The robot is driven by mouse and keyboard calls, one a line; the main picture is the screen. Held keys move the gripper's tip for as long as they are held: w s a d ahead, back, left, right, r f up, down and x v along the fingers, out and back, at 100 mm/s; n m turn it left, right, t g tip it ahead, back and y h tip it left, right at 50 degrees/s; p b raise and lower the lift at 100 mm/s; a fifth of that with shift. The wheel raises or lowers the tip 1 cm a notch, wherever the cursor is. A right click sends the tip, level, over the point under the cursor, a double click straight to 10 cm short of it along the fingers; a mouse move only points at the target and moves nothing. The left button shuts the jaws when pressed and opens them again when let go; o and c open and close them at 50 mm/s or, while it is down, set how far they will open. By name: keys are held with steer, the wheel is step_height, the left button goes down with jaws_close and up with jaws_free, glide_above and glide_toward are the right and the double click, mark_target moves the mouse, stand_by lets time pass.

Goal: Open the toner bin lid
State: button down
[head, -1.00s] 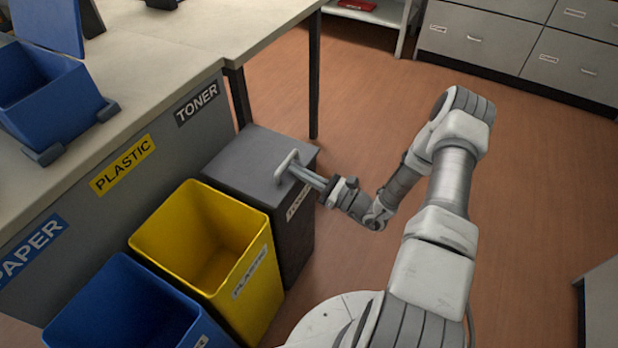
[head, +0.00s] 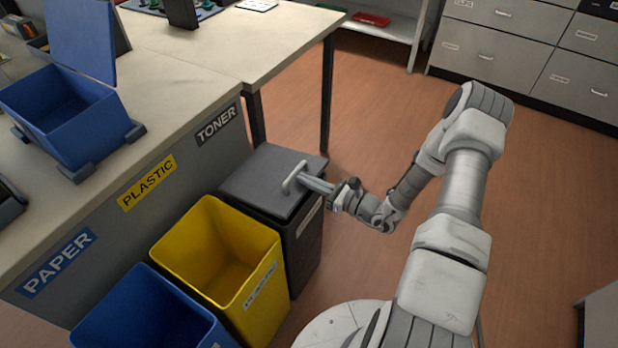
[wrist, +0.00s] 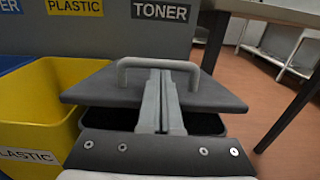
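The dark grey toner bin (head: 305,245) stands at the end of the bin row, below the TONER sign. Its flat grey lid (head: 255,180) is tilted a little, with its front edge raised off the rim. In the wrist view a dark gap shows below the lid (wrist: 100,88). The light grey bar handle (head: 293,176) stands on the lid and also shows in the wrist view (wrist: 130,64). My gripper (head: 305,182) reaches in from the right, its fingers closed together on the middle of the handle (wrist: 160,74). The bin's inside is mostly hidden.
An open yellow plastic bin (head: 200,240) stands directly beside the toner bin, then a blue bin (head: 130,310). The counter (head: 190,100) with a blue box (head: 65,115) runs behind them. A table leg (head: 327,95) stands behind right.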

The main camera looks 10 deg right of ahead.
steer(key=r+g+p, duration=0.1)
steer(key=r+p, duration=0.1)
steer(key=w+a+r+g+h+p, duration=0.1)
steer(key=r+p, duration=0.2)
steer(key=w+a+r+h+p, duration=0.1)
steer(key=r+p, duration=0.2)
steer(key=shift+w+a+g, duration=0.15)
steer(key=shift+a+g, duration=0.1)
steer(key=shift+g, duration=0.15)
steer(key=shift+w+a+r+g+h+p, duration=0.75)
steer(key=shift+w+a+r+p, duration=0.85)
steer(key=shift+w+a+p, duration=1)
steer(key=shift+w+a+r+g+h+p, duration=0.75)
steer(key=shift+w+a+r+p, duration=0.8)
steer(key=shift+w+a+p, duration=1.05)
steer(key=shift+w+a+r+g+h+p, duration=0.75)
steer(key=shift+w+a+r+p, duration=0.85)
steer(key=shift+w+a+p, duration=1)
steer(key=shift+s+d, duration=0.15)
steer(key=shift+d, duration=0.05)
step_height(320, 180, up, 10)
steer(key=s+d+p, duration=0.1)
steer(key=p, duration=0.5)
steer(key=shift+s+d+p, duration=0.3)
steer(key=shift+s, duration=0.05)
